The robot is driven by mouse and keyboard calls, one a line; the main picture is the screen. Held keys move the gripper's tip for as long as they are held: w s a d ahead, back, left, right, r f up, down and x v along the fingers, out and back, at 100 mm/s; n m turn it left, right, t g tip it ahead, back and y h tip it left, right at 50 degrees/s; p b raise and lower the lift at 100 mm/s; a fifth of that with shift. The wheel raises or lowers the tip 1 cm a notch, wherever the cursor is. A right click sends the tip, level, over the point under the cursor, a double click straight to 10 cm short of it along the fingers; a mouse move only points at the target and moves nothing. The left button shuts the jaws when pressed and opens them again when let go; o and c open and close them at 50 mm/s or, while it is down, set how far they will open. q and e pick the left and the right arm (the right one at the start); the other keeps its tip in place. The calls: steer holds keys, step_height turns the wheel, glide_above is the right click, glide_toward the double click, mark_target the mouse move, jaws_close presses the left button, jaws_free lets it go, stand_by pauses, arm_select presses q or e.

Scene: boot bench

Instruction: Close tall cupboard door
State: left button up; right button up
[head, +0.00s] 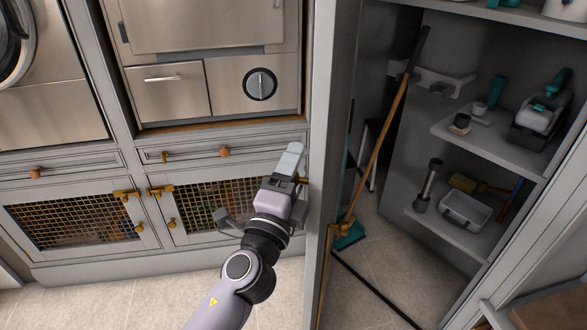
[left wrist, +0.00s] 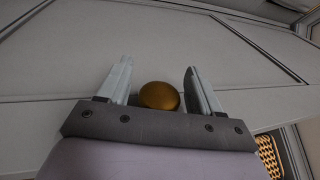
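The tall cupboard door (head: 322,130) stands open, a grey panel seen nearly edge-on in the head view. It fills most of the left wrist view as a pale grey panelled face (left wrist: 150,45). A round brass knob (left wrist: 159,96) is on that face, between the two fingers of my left gripper (left wrist: 158,82). The fingers are apart, with gaps showing at both sides of the knob. In the head view my left gripper (head: 291,160) is at the door's left side, and it largely hides the knob. My right gripper is not in view.
The open cupboard shows shelves (head: 490,140) with tools and containers, and a broom (head: 385,130) leaning inside. Left of the door are low cabinets with mesh fronts (head: 75,220) and steel appliances (head: 165,90). The tiled floor (head: 130,305) in front is clear.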

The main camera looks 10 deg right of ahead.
arm_select(q)
steer(key=v, duration=0.7)
stand_by(0.5)
